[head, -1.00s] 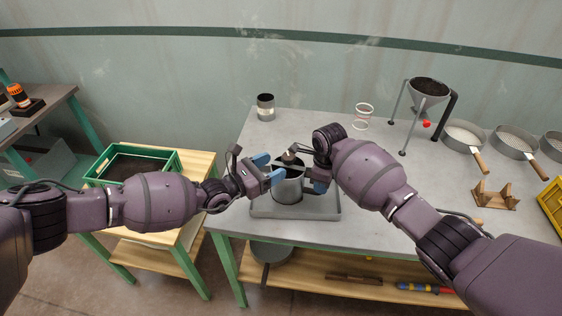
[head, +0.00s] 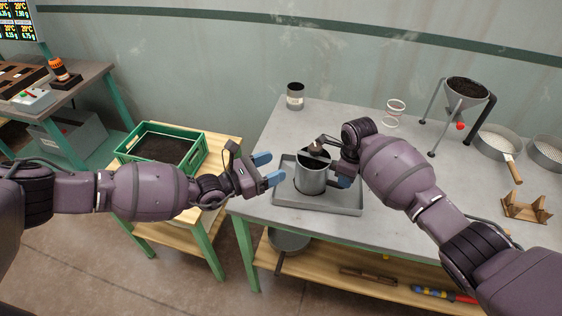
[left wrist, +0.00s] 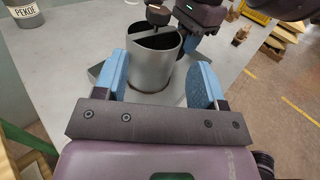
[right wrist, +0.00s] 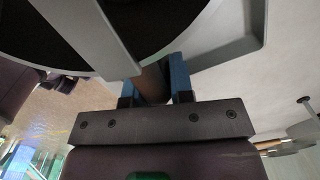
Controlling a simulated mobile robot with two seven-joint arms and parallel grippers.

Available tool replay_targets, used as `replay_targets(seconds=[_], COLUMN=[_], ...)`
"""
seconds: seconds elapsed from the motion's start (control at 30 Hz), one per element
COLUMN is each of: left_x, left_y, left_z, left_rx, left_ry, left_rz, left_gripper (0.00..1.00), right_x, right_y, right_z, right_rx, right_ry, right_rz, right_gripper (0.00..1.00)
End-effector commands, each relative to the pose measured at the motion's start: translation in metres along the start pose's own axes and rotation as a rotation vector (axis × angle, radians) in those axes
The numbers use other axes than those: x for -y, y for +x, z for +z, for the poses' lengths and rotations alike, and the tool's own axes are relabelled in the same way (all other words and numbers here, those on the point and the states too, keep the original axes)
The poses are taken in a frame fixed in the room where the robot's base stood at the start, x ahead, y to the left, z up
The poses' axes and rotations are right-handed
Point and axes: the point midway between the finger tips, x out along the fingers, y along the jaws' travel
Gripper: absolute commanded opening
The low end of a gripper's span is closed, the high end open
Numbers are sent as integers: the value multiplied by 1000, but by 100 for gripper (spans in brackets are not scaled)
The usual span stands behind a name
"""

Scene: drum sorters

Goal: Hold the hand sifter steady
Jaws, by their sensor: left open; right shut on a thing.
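The hand sifter (head: 311,181) is a grey metal cylinder with a crossbar and a crank knob (head: 318,149) at its top. It stands upright at the grey tray (head: 345,208); I cannot tell if its base touches the tray. My right gripper (head: 343,176) is shut on its handle (right wrist: 153,82) at its right side. My left gripper (head: 268,168) is open and empty, left of the sifter with a gap between. In the left wrist view the sifter (left wrist: 151,65) shows beyond and between the two blue fingers.
A green crate of dark material (head: 160,148) stands on a wooden stand at left. A labelled tin (head: 295,97), a ring stand (head: 394,113), a funnel on legs (head: 466,98), sieves (head: 497,143) and a wooden cradle (head: 526,207) are on the bench. The bench middle behind the tray is clear.

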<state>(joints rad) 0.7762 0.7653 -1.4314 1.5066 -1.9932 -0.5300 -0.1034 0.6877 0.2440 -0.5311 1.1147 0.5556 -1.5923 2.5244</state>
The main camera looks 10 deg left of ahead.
Motion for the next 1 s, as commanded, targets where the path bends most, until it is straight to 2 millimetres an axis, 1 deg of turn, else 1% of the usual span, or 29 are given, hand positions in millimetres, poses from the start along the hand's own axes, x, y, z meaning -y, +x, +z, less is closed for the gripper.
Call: replay_targets(seconds=[0.17, 0.27, 0.3, 0.33, 0.6, 0.8, 1.0], left_x=[-1, -5, -3, 1, 14, 20, 25], left_y=[2, 8, 13, 18, 34, 41, 43], left_z=[2, 13, 22, 31, 68, 85, 93], left_rx=[3, 14, 23, 34, 85, 96, 69], left_ry=[3, 21, 27, 14, -183, -260, -309], left_rz=[-1, -8, -21, -29, 30, 100, 180], left_gripper=[64, 64, 64, 64, 64, 64, 64], right_x=[0, 0, 0, 0, 0, 0, 0], right_y=[1, 1, 1, 1, 1, 1, 1], right_z=[-1, -1, -1, -1, -1, -1, -1], right_rx=[-3, -3, -3, -3, -3, -3, -3], right_ry=[2, 2, 2, 2, 2, 1, 1], right_rz=[1, 1, 1, 1, 1, 1, 1], right_gripper=[0, 0, 0, 0, 0, 0, 0])
